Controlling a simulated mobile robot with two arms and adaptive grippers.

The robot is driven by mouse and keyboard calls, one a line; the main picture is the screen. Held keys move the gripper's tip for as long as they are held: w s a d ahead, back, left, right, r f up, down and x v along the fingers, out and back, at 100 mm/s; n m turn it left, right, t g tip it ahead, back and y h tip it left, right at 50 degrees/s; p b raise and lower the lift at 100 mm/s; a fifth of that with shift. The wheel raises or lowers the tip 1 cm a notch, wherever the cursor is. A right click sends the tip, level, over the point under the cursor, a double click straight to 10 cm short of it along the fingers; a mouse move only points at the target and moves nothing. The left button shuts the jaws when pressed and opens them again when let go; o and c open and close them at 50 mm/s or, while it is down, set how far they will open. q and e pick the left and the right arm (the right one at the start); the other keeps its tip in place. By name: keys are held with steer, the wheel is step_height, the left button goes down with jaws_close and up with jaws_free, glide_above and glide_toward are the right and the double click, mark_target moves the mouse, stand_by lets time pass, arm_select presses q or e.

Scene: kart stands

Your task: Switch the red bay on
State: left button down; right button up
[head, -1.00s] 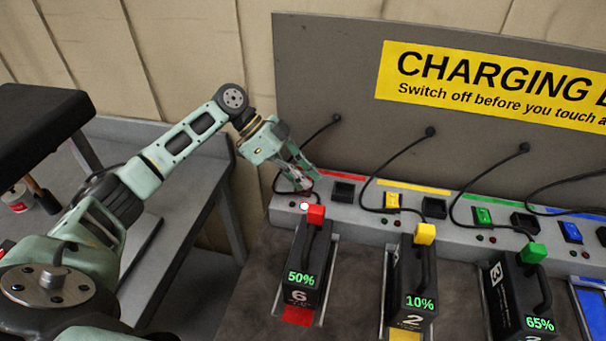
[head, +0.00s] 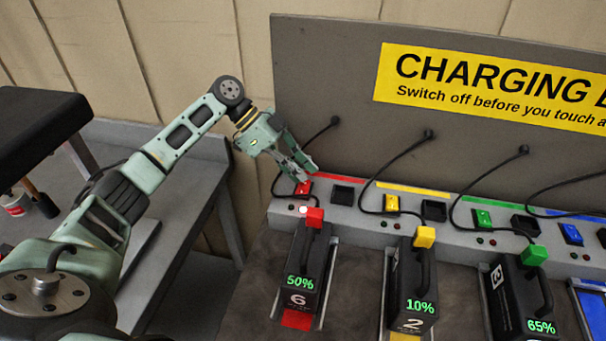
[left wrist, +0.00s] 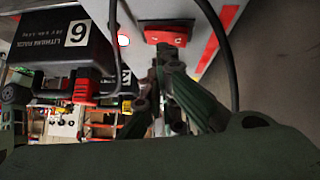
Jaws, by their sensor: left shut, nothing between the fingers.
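The red rocker switch (head: 304,187) sits on the sloped grey strip at the red bay, under the red stripe. It also shows in the left wrist view (left wrist: 166,37). A small lamp (head: 303,210) in front of it is lit bright. The number 6 battery pack (head: 303,265) stands in the red bay with a red plug (head: 315,213) on top and a green 50% display. My left gripper (head: 309,171) is shut and empty, just above and behind the red switch, seemingly clear of it. In the left wrist view, its fingers point toward the switch. My right gripper is not in view.
A black socket (head: 342,194) is right of the red switch. The yellow switch (head: 391,203), green switch (head: 483,217) and blue switch (head: 571,233) follow to the right. Cables loop from the grey back panel (head: 340,80) over the strip. A grey bench (head: 190,215) stands left.

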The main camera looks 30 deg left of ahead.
arm_select(q)
steer(key=v, duration=1)
steer(key=shift+a+r, duration=0.2)
steer(key=shift+r, duration=0.05)
steer(key=shift+s, duration=0.1)
